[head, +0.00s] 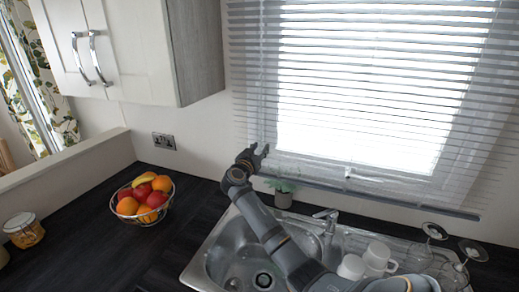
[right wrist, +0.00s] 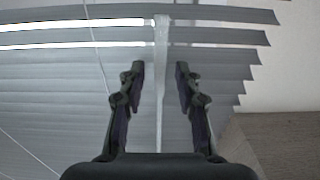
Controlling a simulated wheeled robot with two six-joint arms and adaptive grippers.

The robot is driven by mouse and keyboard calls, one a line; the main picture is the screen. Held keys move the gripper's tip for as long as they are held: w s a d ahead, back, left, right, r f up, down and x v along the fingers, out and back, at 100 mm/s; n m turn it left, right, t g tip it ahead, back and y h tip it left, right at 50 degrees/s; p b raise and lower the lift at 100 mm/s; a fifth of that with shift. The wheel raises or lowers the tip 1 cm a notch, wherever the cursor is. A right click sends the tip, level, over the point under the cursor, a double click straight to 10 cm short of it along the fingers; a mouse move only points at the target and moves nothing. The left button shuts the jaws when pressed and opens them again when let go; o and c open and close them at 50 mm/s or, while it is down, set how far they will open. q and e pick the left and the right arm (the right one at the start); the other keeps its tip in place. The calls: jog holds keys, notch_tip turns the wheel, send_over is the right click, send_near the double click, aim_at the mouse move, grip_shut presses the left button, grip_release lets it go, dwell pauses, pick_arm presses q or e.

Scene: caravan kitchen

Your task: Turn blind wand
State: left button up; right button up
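The window blind (head: 370,70) hangs with its slats tilted, and bright light comes through. Its grey slats also fill much of the right wrist view (right wrist: 60,85). A thin pale upright strip, which looks like the blind wand (right wrist: 161,35), runs down in front of the slats in the right wrist view. My right gripper (head: 259,149) is at the blind's lower left corner. In the right wrist view its two fingers (right wrist: 160,68) are apart, with the strip between them and a gap on each side. My left gripper is out of view.
A small potted plant (head: 284,192) stands below my right gripper. The sink (head: 215,250) with its tap (head: 328,216), white mugs (head: 377,256) and glasses (head: 434,232) lie along the counter. A fruit bowl (head: 165,208) stands left. A wall cupboard (head: 150,50) hangs upper left.

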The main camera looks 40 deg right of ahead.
grip_shut()
jog(key=shift+n+t, duration=0.3)
jog(key=shift+t, duration=0.1)
jog(key=shift+s+d+f+n+t+y+b, duration=0.1)
jog(key=shift+n+t+y+b, duration=0.2)
jog(key=shift+n+t+y, duration=0.2)
jog(key=shift+s+d+n+t+y+b, duration=0.1)
jog(key=shift+n+t+y+b, duration=0.15)
jog(key=shift+n+t+y, duration=0.25)
jog(key=shift+s+d+n+t+y+b, duration=0.1)
jog(key=shift+n+t+y+b, duration=0.45)
jog(key=shift+n+t+y, duration=1.1)
jog(key=shift+t+y, duration=0.25)
jog(key=shift+y, duration=0.1)
jog(key=shift+o, duration=0.5)
grip_release()
